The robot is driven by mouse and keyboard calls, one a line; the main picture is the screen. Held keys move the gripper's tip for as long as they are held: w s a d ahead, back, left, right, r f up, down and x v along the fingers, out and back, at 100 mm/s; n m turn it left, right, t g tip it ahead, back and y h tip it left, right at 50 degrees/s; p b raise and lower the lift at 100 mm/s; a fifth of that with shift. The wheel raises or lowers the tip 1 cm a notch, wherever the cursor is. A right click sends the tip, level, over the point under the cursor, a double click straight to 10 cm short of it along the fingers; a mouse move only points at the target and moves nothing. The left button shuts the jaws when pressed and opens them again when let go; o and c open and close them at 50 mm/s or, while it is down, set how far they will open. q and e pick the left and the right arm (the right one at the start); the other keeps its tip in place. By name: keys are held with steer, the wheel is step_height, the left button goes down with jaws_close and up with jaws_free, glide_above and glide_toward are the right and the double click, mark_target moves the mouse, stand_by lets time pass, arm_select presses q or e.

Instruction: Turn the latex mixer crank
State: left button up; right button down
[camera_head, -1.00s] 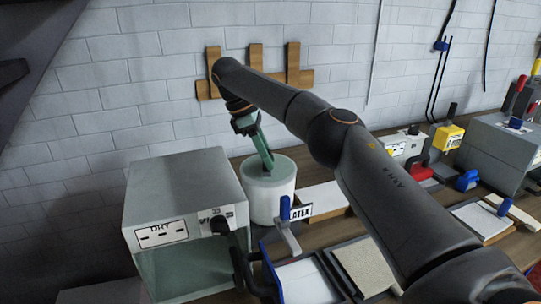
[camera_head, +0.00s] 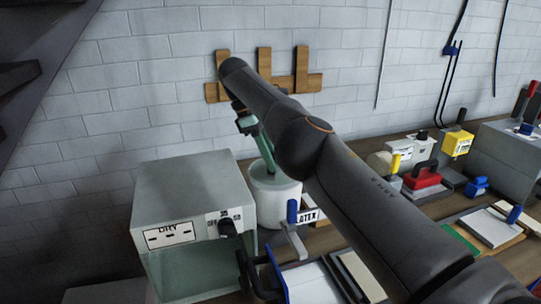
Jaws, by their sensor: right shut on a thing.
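The latex mixer (camera_head: 268,205) is a white cylinder with a pale green top, beside the grey box marked DRY. A LATEX label (camera_head: 308,216) shows at its right. A slim green bar (camera_head: 265,147) slants down from my wrist into the mixer's top; I take it to be the crank. My right gripper (camera_head: 248,123) is at the upper end of this bar, shut on it. The fingertips are small and partly hidden by my own wrist. A grey bracket with a blue grip (camera_head: 292,212) stands in front of the mixer. My left gripper is not in view.
The grey DRY box (camera_head: 190,195) stands close at the mixer's left. A wooden rack (camera_head: 264,80) is on the brick wall behind. A red tool (camera_head: 422,178), a yellow box (camera_head: 458,143) and a blue clamp (camera_head: 478,186) lie to the right. My right arm spans the middle.

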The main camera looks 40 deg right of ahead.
steer(key=shift+s+f, duration=0.1)
steer(key=shift+f, duration=0.25)
steer(key=c, duration=0.7)
jaws_free()
steer(key=shift+r, duration=0.1)
steer(key=shift+r, duration=0.1)
